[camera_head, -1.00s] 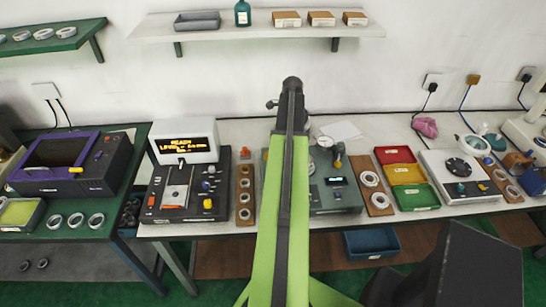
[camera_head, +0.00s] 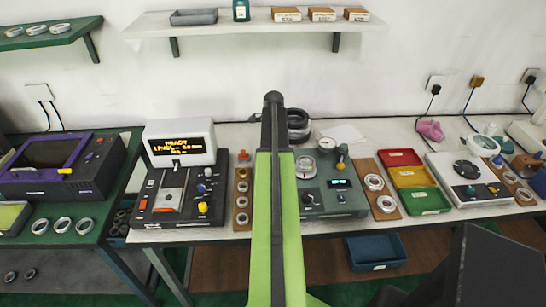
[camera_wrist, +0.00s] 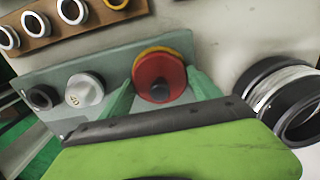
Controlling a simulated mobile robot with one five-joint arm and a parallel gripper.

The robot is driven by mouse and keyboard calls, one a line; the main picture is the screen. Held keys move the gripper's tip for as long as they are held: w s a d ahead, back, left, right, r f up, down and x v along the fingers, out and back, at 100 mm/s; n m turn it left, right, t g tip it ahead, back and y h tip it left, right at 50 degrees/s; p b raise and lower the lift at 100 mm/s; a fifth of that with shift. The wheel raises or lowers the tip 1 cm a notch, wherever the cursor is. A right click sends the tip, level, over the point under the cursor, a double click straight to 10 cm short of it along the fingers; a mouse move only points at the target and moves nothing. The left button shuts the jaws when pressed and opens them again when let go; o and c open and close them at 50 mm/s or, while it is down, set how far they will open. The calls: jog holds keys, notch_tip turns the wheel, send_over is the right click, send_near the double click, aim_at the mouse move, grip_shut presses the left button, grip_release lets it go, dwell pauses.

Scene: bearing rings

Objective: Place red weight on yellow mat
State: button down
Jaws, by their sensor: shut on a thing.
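The red weight (camera_wrist: 148,71), round with a dark knob in its middle, is between the two green fingers of my gripper (camera_wrist: 161,88) in the wrist view. My gripper is shut on it. A yellow rim (camera_wrist: 155,51) shows just beyond the weight; I cannot tell whether it touches it or whether it is the yellow mat. A yellow-green pad (camera_head: 10,216) lies in a tray at the left edge of the head view. My green arm hides the gripper and weight there.
A grey-green device with dials (camera_head: 335,198) stands behind my arm. Black rings (camera_head: 298,124) lie behind it, and a black and silver ring (camera_wrist: 288,95) shows at the right in the wrist view. Red, yellow and green trays (camera_head: 410,178) are to the right. A display machine (camera_head: 178,185) is to the left.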

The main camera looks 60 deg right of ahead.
jog(key=shift+f, duration=0.1)
jog(key=shift+c, duration=0.7)
grip_release()
notch_tip(320, 180, up, 12)
jog(key=p, duration=1.2)
jog(key=shift+r, duration=0.2)
